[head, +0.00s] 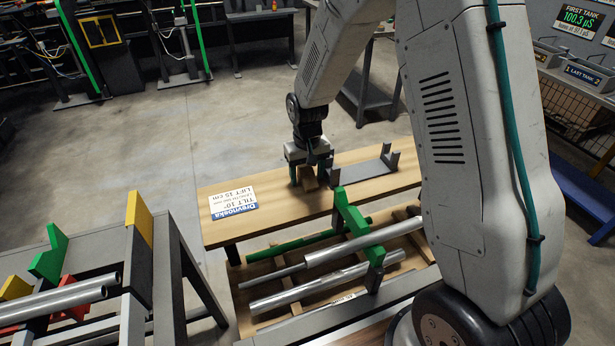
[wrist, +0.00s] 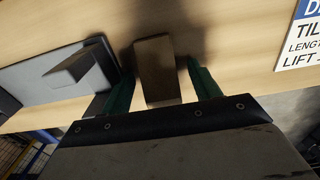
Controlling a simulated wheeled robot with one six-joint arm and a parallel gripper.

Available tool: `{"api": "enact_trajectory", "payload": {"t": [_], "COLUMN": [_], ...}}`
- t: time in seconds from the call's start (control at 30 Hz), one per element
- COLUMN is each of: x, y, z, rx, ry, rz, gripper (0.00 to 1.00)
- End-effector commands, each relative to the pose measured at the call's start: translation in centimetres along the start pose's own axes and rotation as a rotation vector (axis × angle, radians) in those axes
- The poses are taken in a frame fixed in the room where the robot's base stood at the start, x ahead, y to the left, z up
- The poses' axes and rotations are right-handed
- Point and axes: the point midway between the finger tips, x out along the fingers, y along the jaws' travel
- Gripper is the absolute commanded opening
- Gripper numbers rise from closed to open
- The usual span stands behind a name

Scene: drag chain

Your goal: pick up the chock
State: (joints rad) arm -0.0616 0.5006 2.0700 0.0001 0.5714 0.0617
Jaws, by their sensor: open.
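The chock is a small brown wooden block (head: 309,180) on the wooden table, under my gripper in the head view. In the wrist view the chock (wrist: 157,68) lies between my two green fingers. My gripper (head: 308,176) is open and points down at it; it also shows in the wrist view (wrist: 160,82). A gap shows between the chock and the right finger; the left finger is very close, and I cannot tell whether it touches. The lower end of the chock is partly hidden behind the gripper body in the wrist view.
The wooden table (head: 270,205) carries a grey metal bracket (head: 365,170) right of the chock and a blue-white sign (head: 233,203) to the left. Nearer me, metal tubes (head: 325,284) and a green stop (head: 352,225) fill a rack.

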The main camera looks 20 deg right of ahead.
Motion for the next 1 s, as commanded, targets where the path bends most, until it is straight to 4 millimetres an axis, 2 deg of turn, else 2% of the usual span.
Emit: {"api": "enact_trajectory", "payload": {"t": [0.1, 0.13, 0.2, 0.3, 0.57, 0.73, 0.87, 1.0], "x": [0.0, -0.1, -0.1, -0.1, -0.1, -0.9, -2.5, -5.5], "y": [0.0, 0.0, 0.0, 0.0, 0.0, 0.0, 0.0, 0.0], "z": [0.0, 0.0, 0.0, 0.0, 0.0, -0.1, -0.1, -0.1], "rx": [0.0, 0.0, 0.0, 0.0, 0.0, 0.0, 0.0, 0.0], "ry": [0.0, 0.0, 0.0, 0.0, 0.001, 0.003, 0.004, 0.006], "rz": [0.0, 0.0, 0.0, 0.0, 0.0, 0.0, 0.0, 0.0], "gripper": [0.62, 0.56, 0.37, 0.14, 0.14, 0.14, 0.14, 0.14]}}
